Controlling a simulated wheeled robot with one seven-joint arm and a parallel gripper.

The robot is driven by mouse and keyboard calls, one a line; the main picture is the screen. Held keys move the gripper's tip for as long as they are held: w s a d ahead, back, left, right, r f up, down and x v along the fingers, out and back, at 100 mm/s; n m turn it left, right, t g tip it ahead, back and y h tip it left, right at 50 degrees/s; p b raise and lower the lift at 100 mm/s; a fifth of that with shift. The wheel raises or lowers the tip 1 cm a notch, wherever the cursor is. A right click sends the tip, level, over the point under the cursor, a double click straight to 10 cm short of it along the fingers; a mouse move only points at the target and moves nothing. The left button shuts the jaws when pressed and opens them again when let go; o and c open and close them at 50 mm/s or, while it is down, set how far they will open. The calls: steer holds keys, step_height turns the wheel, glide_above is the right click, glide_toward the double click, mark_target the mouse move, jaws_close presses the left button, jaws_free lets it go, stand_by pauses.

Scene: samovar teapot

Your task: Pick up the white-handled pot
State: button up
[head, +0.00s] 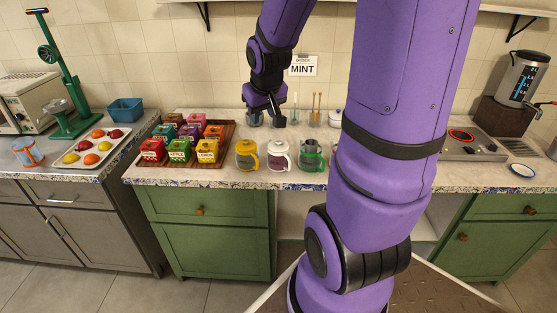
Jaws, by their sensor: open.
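The white-handled pot (281,156) stands upright on the counter, in a row between a yellow-handled pot (246,155) and a green-handled pot (312,157). My gripper (268,117) hangs from my purple arm, pointing down, behind and above the row of pots, a little left of the white-handled pot. It is open and does not appear to touch that pot. Its fingers are dark and small at this distance, so the exact gap is hard to make out.
A wooden tray (229,132) of colourful tea boxes sits left of the pots. Jars and utensils stand behind them, below a MINT sign (302,65). A fruit tray (106,150) lies farther left. A hot plate (461,135) is at right.

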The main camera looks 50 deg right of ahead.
steer(key=w+d+f+m, duration=0.1)
steer(key=d+f, duration=0.7)
steer(key=f, duration=0.1)
steer(key=m, duration=0.1)
glide_toward(290, 164)
steer(key=d, duration=0.1)
steer(key=shift+a+x, duration=0.15)
steer(key=shift+x, duration=1.75)
steer(key=shift+a+x, duration=0.15)
steer(key=shift+x, duration=1.7)
steer(key=shift+a+x, duration=0.2)
steer(key=shift+x, duration=1.7)
steer(key=shift+f, duration=0.1)
jaws_close()
